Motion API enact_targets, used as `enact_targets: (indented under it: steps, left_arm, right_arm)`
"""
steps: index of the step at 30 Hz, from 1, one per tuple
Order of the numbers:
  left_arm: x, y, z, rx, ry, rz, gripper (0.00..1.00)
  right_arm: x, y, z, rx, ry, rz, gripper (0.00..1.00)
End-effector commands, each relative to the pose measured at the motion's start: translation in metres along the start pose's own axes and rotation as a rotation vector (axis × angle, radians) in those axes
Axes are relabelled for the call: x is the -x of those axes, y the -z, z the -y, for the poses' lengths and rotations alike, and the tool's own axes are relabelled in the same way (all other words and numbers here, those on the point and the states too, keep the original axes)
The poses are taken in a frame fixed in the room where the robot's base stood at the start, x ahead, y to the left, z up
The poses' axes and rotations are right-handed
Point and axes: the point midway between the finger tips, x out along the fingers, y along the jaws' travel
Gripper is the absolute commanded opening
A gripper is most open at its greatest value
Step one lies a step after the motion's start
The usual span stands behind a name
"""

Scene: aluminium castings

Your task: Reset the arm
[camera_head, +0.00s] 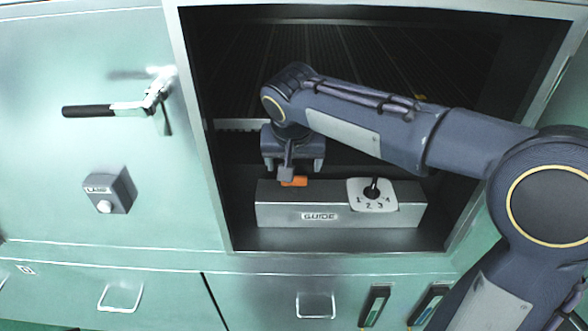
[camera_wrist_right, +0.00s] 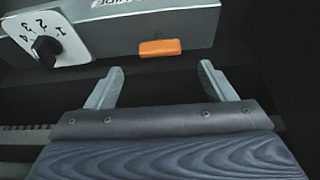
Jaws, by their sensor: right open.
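My right arm reaches from the right into the dark opening of the green cabinet. My left gripper is not in view.
A white numbered plate with a black knob (camera_head: 373,190) sits on the GUIDE box. Left of the opening are a lever handle (camera_head: 100,110) and a small grey box with a round button (camera_head: 108,193). Drawers with handles (camera_head: 120,297) run below. The opening's metal frame (camera_head: 205,130) surrounds my arm.

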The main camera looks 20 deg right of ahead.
Motion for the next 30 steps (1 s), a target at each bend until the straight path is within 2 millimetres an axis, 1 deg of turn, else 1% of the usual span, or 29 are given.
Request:
enact_targets:
  steps: [1, 5, 17, 19, 20, 22, 23, 25, 26, 27, 29, 30]
  left_arm:
    - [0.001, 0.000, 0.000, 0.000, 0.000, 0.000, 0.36]
    - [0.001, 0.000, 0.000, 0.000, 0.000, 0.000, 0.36]
    - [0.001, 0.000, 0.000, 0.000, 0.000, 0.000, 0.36]
    - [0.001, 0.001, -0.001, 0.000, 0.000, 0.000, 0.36]
    - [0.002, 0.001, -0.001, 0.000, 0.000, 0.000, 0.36]
    - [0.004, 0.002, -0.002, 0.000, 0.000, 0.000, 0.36]
    - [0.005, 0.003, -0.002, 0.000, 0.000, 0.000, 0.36]
    - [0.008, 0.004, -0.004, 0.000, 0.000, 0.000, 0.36]
    - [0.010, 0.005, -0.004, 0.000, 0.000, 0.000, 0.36]
    - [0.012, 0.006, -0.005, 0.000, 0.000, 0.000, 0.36]
    - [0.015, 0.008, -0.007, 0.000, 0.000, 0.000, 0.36]
    - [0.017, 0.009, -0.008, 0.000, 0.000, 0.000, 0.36]
  right_arm:
    - [0.006, 0.000, 0.001, 0.001, 0.002, -0.001, 0.76]
    - [0.013, 0.000, 0.000, 0.000, 0.002, -0.001, 0.76]
    - [0.013, 0.000, 0.000, 0.000, 0.001, 0.001, 0.76]
    - [0.014, -0.002, -0.004, -0.001, 0.006, 0.006, 0.76]
    - [0.014, -0.003, -0.008, 0.000, 0.012, 0.012, 0.76]
    - [0.017, -0.011, -0.025, 0.001, 0.038, 0.033, 0.76]
    - [0.018, -0.016, -0.035, 0.002, 0.056, 0.046, 0.76]
    - [0.024, -0.035, -0.061, 0.010, 0.112, 0.074, 0.76]
    - [0.026, -0.045, -0.073, 0.014, 0.140, 0.085, 0.76]
    - [0.029, -0.061, -0.088, 0.019, 0.181, 0.096, 0.76]
    - [0.034, -0.087, -0.106, 0.027, 0.241, 0.102, 0.76]
    - [0.037, -0.105, -0.117, 0.031, 0.278, 0.099, 0.76]
